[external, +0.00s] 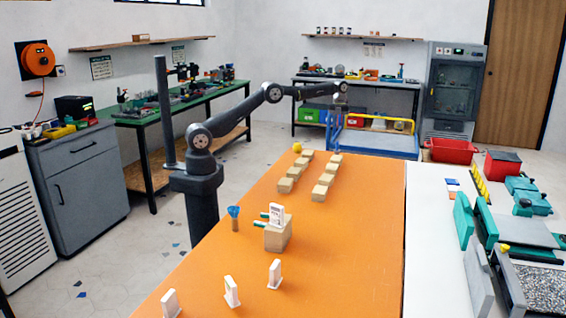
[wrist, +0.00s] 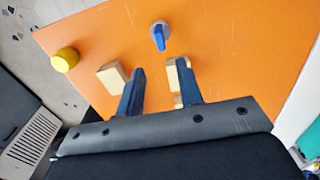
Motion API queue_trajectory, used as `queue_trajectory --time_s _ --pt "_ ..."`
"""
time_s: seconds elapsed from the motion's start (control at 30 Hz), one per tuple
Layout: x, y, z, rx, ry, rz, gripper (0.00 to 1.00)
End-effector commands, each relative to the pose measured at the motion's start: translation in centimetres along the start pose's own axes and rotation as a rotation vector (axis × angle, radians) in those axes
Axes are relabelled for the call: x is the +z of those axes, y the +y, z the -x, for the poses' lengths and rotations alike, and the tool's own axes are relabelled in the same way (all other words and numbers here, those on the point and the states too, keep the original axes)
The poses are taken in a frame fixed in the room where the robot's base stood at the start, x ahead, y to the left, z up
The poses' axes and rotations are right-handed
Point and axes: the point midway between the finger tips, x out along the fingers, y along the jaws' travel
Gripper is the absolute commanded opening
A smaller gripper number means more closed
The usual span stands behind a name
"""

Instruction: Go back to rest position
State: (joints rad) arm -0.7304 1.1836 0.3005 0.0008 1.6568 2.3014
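My gripper (wrist: 161,68) is open and empty in the wrist view, with its two dark blue fingers spread apart above the orange table (wrist: 230,40). A pale wooden block (wrist: 112,77) lies close to the left finger, and another (wrist: 172,76) lies by the right finger, partly hidden. I cannot tell whether the fingers touch them. In the external view my arm stretches out to the right from its post, and my gripper (external: 340,104) is at the far end, small and high over the table's far end.
Wooden blocks (external: 325,179) stand in two rows on the table, with a yellow round piece (external: 297,148) behind. A larger block (external: 278,236), a blue-topped piece (external: 234,213) and white upright pieces (external: 232,291) stand nearer. A blue-framed cart (external: 372,143) is beyond the table.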

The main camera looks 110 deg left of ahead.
Motion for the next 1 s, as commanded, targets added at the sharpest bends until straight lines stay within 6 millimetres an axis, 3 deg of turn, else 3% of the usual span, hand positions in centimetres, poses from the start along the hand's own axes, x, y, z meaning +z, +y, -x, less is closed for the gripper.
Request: queue_trajectory --time_s 0.37,1.0 --pt "0.0 0.0 -0.9 0.002 0.001 0.000 0.34" --pt "0.0 0.1 -12.8 0.002 0.001 0.000 0.34"
